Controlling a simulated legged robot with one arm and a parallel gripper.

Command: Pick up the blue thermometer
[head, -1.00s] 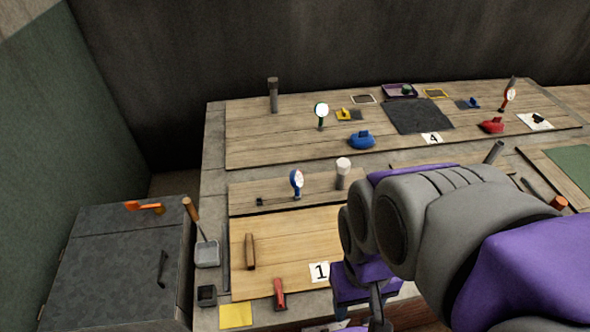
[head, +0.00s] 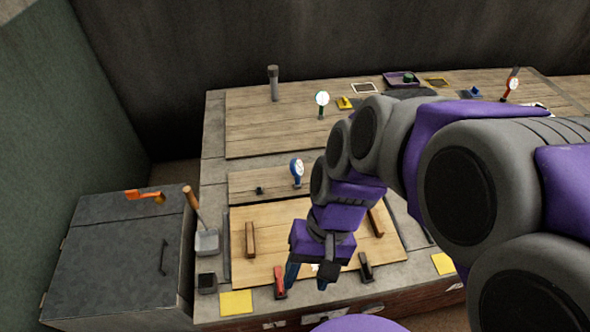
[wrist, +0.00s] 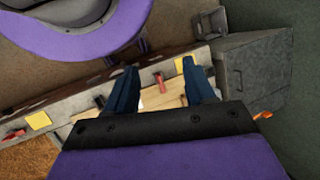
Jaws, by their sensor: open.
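The blue thermometer (head: 297,170), with a round white dial and blue rim, stands upright on the narrow wooden board behind the front board. My gripper (head: 306,283) is over the front edge of the front board, nearer to me than the thermometer and apart from it. In the wrist view my gripper (wrist: 157,88) has its two blue fingers spread apart with nothing held between them. I cannot make out the thermometer in the wrist view.
A red-handled tool (head: 280,282) and a dark block (head: 366,267) flank my gripper. Wooden blocks stand on the front board (head: 275,220). A green-rimmed dial (head: 321,104) stands farther back. A dark cabinet (head: 110,255) is at left. My arm hides much of the right side.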

